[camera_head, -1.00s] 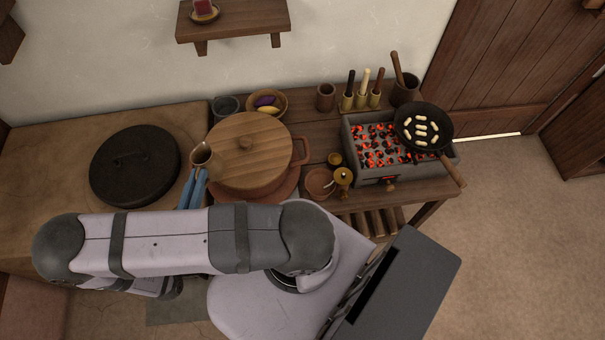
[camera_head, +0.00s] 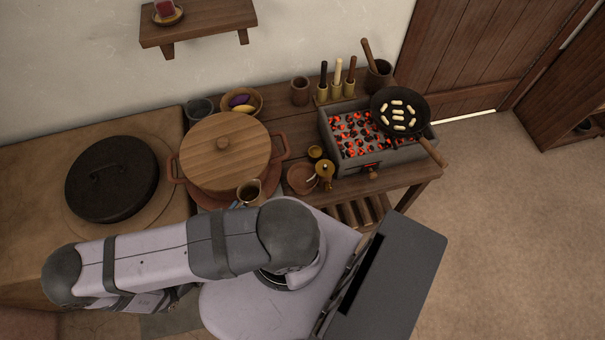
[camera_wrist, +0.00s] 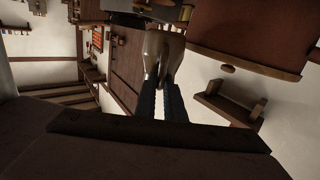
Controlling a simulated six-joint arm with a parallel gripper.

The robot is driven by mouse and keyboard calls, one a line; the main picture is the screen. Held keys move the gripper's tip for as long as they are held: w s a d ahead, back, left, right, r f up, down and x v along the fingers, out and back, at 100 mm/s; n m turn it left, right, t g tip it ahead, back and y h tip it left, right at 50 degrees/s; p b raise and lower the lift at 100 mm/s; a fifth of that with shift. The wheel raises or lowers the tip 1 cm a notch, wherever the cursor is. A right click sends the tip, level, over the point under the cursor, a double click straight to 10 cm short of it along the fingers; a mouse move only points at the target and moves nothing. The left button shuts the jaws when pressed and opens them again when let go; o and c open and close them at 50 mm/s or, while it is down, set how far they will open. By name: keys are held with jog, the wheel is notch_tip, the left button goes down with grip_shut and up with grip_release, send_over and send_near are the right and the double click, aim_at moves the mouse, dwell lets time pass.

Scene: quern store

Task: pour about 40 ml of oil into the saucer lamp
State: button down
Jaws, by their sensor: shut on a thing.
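My gripper (camera_wrist: 164,88) is shut on a small brown jug (camera_wrist: 158,52) in the wrist view. In the head view the jug (camera_head: 249,193) is at the front edge of the big lidded pot, its mouth facing up, roughly upright. My arm hides most of the gripper there; only a bit of blue finger shows. A shallow reddish-brown saucer (camera_head: 301,179), apparently the saucer lamp, sits on the table to the right of the jug, apart from it. I cannot make out what is in the saucer or how full the jug is.
A brass-coloured pot (camera_head: 325,170) stands against the saucer's right side, with a small cup (camera_head: 315,152) behind. The lidded pot (camera_head: 224,150) is left. A brazier (camera_head: 350,160) with glowing coals and a frying pan (camera_head: 400,109) is right. A wall shelf (camera_head: 205,25) hangs behind.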

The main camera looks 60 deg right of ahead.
jog(key=s+d+f+b, duration=0.5)
jog(key=d+f+b, duration=0.1)
jog(key=f+b, duration=0.4)
jog(key=shift+s+d+f+t+b, duration=0.3)
jog(key=shift+f+t+b, duration=0.1)
jog(key=shift+b, duration=0.5)
jog(key=shift+w+r, duration=0.1)
jog(key=d+r+y+p, duration=0.9)
jog(key=d+y+p, duration=0.1)
jog(key=p, duration=1)
jog(key=shift+r+y, duration=0.25)
jog(key=shift+y, duration=0.15)
jog(key=shift+p, duration=0.3)
jog(key=shift+d+r+y, duration=0.2)
jog(key=shift+y, duration=0.2)
